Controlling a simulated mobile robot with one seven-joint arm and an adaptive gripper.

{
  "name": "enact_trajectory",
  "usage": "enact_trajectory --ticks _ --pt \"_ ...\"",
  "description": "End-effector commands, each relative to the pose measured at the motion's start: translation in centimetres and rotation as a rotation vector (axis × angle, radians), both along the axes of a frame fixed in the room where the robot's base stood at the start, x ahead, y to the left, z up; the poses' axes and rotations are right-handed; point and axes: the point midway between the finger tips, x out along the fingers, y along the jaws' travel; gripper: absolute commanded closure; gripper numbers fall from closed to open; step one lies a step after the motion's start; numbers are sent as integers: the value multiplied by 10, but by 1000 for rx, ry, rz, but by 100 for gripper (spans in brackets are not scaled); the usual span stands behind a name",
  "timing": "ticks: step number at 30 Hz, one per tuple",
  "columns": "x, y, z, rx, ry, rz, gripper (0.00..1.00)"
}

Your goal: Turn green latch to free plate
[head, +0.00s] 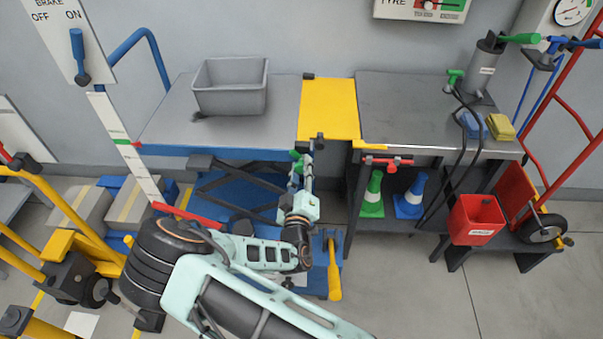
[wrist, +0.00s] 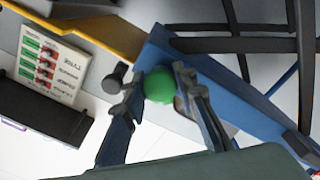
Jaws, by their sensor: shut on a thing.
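The green latch shows as a round green knob (wrist: 160,86) between my fingertips in the wrist view, and as a small green part (head: 296,157) in the head view. It is by the front edge of the blue lift table (head: 168,150), just left of the yellow plate (head: 330,108). The plate lies flat, bridging the lift table and the dark bench. My gripper (wrist: 156,80) is shut on the green knob, with a finger on each side. A dark round knob (wrist: 115,76) sits beside my left finger. The latch's pivot is hidden.
A grey bin (head: 230,88) stands on the lift table. A red handle (head: 381,162) is on the bench's front, with green and blue cones (head: 373,195) below. Yellow rails are at left. Floor at front right is clear.

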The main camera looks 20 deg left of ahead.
Motion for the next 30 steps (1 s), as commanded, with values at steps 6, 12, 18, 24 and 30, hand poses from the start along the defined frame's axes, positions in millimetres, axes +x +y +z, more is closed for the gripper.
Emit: enact_trajectory --ticks 6,12,18,24,30 --pt "0 -1 -3 -202 -46 -1 98" --pt "0 -1 -3 -383 -89 0 98" --pt "0 -1 -2 -541 -127 -1 98" --pt "0 -2 -1 -660 -155 -1 98" --pt "0 -2 -1 -730 -171 -1 98"
